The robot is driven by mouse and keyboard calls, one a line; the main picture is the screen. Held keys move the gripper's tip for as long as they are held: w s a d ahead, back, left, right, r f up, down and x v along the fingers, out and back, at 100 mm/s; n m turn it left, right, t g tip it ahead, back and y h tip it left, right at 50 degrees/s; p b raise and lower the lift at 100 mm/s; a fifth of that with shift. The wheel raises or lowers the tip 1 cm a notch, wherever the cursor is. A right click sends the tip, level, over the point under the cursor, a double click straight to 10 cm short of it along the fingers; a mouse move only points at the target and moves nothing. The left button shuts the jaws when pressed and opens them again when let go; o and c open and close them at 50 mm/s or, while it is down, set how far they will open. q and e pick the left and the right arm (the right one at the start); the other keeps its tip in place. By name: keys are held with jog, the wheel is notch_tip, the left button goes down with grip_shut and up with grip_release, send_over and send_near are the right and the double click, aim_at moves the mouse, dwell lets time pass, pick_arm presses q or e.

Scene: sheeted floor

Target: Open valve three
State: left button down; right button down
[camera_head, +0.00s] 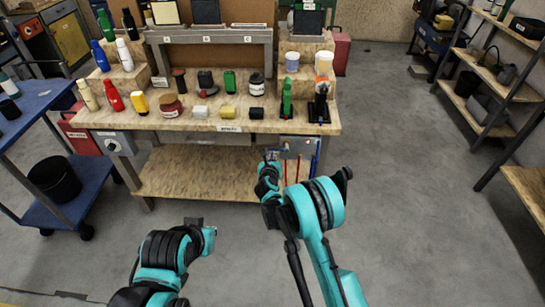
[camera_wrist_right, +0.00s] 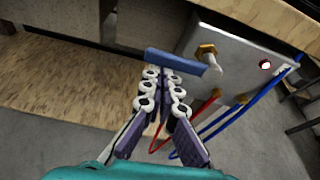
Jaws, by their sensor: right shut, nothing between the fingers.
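A grey valve panel (camera_wrist_right: 238,58) is fixed under the bench's right end; it also shows in the head view (camera_head: 297,146). A blue bar (camera_wrist_right: 170,61), which looks like a valve lever, lies across the front of my right gripper (camera_wrist_right: 162,75). A brass fitting (camera_wrist_right: 206,50) is just right of it. The right fingers are shut and empty, with their tips close to the bar; I cannot tell whether they touch. No valve number is readable. In the head view the right gripper (camera_head: 270,158) is by the panel. My left gripper (camera_head: 207,238) is low over the floor, its fingers unclear.
Red hose (camera_wrist_right: 190,122) and blue hose (camera_wrist_right: 240,112) hang below the panel. The workbench (camera_head: 215,122) carries bottles and jars. A blue cart (camera_head: 75,195) stands left and shelves (camera_head: 485,105) right. The floor between is clear.

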jog(key=shift+f, duration=0.1)
jog(key=s+p, duration=0.3)
jog(key=s, duration=0.6)
jog(key=shift+s+f, duration=0.2)
jog(key=shift+f, duration=0.05)
dwell(0.4)
